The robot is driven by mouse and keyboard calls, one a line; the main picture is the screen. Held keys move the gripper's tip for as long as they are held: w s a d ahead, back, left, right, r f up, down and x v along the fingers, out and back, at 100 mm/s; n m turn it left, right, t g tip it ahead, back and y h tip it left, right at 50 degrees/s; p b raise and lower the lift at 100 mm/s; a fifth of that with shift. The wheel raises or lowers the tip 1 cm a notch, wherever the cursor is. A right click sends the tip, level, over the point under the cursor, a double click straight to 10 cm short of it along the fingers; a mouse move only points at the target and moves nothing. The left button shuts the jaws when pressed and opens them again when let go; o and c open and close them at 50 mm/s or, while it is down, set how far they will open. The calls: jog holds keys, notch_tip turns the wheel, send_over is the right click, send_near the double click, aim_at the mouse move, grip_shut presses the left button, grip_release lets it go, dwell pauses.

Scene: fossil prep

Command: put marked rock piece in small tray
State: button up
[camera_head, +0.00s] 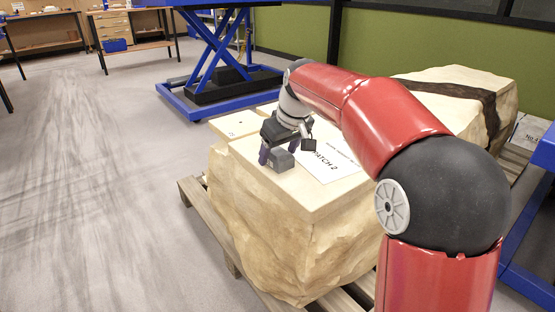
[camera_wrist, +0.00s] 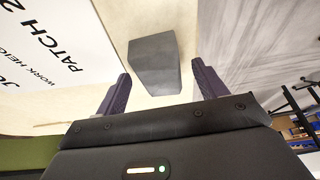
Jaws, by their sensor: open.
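A dark grey block (camera_head: 281,160) with a sloped face lies on the flat top of a large pale rock (camera_head: 290,204). It also shows in the wrist view (camera_wrist: 155,62), with no marking visible on it. My gripper (camera_head: 278,155) is open, pointing down at the rock top, with its purple fingers on either side of the block. In the wrist view the fingers (camera_wrist: 160,70) stand apart with the block between and just beyond the tips; I cannot tell whether they touch it. A pale flat piece (camera_head: 236,124) with a small dark mark lies behind. I cannot single out a small tray.
A white sheet reading "PATCH 2" (camera_head: 331,160) lies right of my gripper. The rock sits on a wooden pallet (camera_head: 192,194). A second pale rock with a dark band (camera_head: 450,90) and a blue lift table (camera_head: 215,90) stand behind. Blue bins (camera_head: 115,45) are far left; left floor is clear.

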jog(key=shift+f, duration=0.25)
jog(key=c, duration=1.1)
jog(key=shift+r, duration=0.1)
jog(key=c, duration=0.3)
jog(key=shift+w+r, duration=0.1)
